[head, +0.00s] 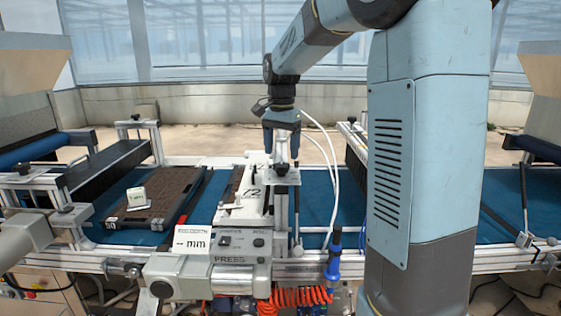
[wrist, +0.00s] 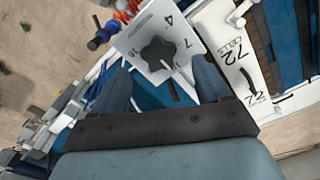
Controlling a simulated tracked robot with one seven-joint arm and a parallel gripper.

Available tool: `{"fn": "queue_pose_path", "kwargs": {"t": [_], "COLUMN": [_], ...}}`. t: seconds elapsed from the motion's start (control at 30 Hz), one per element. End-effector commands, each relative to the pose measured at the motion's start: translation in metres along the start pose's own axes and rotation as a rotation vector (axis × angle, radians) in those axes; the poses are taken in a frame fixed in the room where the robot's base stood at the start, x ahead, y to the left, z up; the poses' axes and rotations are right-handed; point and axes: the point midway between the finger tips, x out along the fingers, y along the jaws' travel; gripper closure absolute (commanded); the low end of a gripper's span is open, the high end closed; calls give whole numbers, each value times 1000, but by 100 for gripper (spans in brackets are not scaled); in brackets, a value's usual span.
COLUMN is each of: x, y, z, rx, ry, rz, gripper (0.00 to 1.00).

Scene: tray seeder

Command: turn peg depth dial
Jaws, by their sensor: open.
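The peg depth dial is a black lobed knob (wrist: 158,55) on a pale plate marked 4, 7 and 10 in the wrist view. In the head view the dial plate (head: 285,179) sits on top of the machine frame, just below my gripper (head: 281,153). My gripper is open and points down, with nothing held. In the wrist view the gripper fingers (wrist: 160,70) stand apart on the left and right of the knob. I cannot tell whether they touch it or how far above it they are.
A white panel marked 72 (head: 252,195) stands left of the dial. A dark tray (head: 158,198) with a small label block (head: 137,197) lies on the blue belt. A control box (head: 240,243) is in front. White cables hang right of my gripper.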

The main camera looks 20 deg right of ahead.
Motion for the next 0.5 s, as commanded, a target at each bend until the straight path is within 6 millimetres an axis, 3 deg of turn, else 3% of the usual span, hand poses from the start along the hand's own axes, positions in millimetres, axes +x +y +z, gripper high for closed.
{"fn": "queue_pose_path", "kwargs": {"t": [0.2,0.5], "x": [30,42], "y": [0,0], "z": [0,0], "rx": [0,-1], "ry": [-1,0], "rz": [1,0], "gripper": [24,24]}}
